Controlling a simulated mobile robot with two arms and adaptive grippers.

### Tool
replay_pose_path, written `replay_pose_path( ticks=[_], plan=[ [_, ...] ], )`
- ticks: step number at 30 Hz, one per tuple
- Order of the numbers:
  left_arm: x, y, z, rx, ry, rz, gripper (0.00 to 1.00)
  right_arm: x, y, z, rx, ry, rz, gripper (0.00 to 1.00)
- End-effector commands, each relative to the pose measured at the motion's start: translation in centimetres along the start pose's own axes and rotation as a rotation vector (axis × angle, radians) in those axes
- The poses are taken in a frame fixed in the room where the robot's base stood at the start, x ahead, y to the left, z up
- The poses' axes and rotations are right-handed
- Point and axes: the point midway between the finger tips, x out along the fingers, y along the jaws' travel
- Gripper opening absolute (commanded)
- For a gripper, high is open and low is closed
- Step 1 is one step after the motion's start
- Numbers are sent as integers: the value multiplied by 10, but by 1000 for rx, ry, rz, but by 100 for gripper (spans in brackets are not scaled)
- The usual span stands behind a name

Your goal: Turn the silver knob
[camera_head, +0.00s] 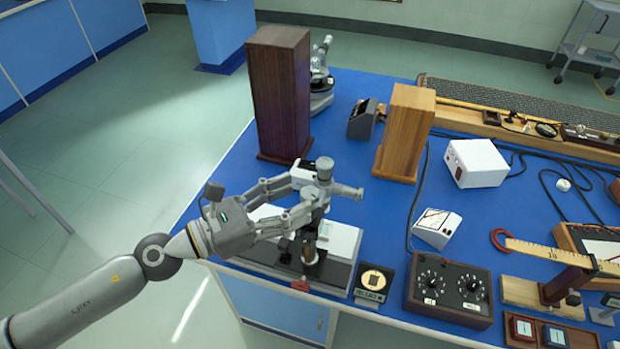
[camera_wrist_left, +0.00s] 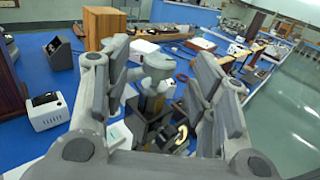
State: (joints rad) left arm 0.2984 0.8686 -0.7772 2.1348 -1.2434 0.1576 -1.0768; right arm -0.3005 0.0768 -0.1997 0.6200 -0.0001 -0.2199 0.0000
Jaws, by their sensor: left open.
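A small instrument with silver-grey round parts stands on a white and grey base (camera_head: 343,245) at the table's front edge. Its silver round-topped part (camera_head: 325,165) rises at the top, with a short barrel pointing right. I take this as the silver knob, but cannot tell for sure. In the left wrist view the silver part (camera_wrist_left: 157,68) shows between the fingers. My left gripper (camera_head: 306,198) comes in from the left at the instrument, its fingers open and spread around its upper part. I cannot tell whether they touch. The fingers hide some of the instrument. My right gripper is not in view.
A tall dark wooden box (camera_head: 279,95) stands close behind the gripper, with a lighter wooden block (camera_head: 406,130) to its right. A brown box with two black dials (camera_head: 449,290) and a small black-framed plate (camera_head: 374,281) lie right of the instrument. Blue tabletop between them is clear.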

Motion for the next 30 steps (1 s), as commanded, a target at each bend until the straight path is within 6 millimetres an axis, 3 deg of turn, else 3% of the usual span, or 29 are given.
replay_pose_path(
  ticks=[3, 9, 22, 30],
  plan=[
    [18, 0, 6, 0, -2, -2, 53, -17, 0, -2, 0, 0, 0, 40],
    [37, 0, 2, -1, 0, -1, 53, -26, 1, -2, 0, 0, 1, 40],
    [44, 0, 0, 0, 0, -1, 53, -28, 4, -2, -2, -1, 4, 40],
    [44, 0, 0, 0, 0, -1, 18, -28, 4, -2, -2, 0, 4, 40]
  ],
)
